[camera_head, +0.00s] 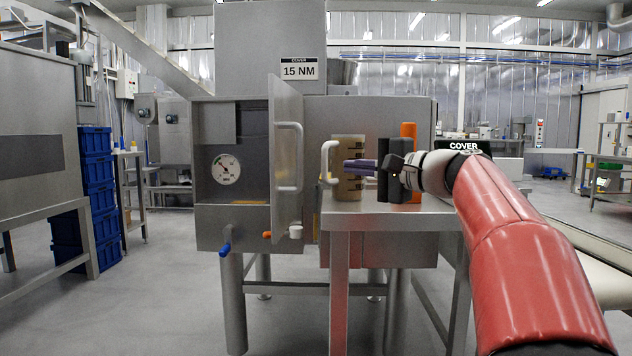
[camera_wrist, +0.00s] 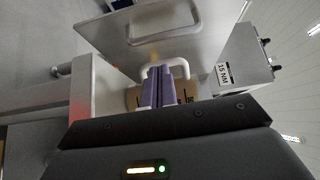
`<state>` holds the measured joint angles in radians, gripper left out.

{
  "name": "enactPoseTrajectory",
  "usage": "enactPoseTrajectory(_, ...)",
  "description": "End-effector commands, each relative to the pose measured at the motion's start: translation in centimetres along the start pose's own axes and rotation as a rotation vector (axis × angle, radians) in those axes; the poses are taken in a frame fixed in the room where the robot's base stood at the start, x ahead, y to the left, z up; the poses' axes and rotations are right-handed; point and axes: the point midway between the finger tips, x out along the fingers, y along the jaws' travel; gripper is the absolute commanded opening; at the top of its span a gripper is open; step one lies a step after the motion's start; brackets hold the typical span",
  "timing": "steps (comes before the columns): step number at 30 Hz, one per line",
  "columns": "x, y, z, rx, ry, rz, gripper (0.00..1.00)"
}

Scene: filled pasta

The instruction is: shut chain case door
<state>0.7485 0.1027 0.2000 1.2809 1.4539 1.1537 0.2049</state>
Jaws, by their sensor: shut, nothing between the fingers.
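The grey metal door (camera_head: 287,115) of the case (camera_head: 231,160) stands swung open toward me in the head view, with a long pale handle (camera_head: 298,157) on its face. In the wrist view the door panel (camera_wrist: 190,14) is at the top. My gripper (camera_head: 345,165) is to the right of the door, apart from it. Its purple fingers (camera_wrist: 158,72) are shut and empty, close to a white loop handle (camera_head: 326,161). I cannot tell whether they touch it.
A blue-handled valve (camera_head: 226,241) sticks out under the case. Blue crates (camera_head: 97,170) stand at left; the floor in front is clear.

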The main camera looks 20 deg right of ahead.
Motion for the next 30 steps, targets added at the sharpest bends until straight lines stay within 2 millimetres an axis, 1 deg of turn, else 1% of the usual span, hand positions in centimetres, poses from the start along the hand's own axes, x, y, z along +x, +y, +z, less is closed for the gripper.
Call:
enactPoseTrajectory(2,0.6,-0.3,0.0,0.002,-0.004,-0.008,0.00)
enactPoseTrajectory(5,2.1,-0.3,0.0,0.002,-0.005,-0.006,0.00)
enactPoseTrajectory(12,6.6,-0.3,0.1,0.003,-0.005,-0.005,0.00)
enactPoseTrajectory(15,8.1,-0.3,0.1,0.002,-0.004,-0.005,0.00)
enactPoseTrajectory(18,9.1,-0.3,0.1,0.001,-0.004,-0.004,0.00)
enactPoseTrajectory(22,9.8,-0.3,0.1,0.001,-0.002,-0.004,0.00)
enactPoseTrajectory(30,9.8,-0.2,0.1,0.000,-0.001,-0.004,0.00)
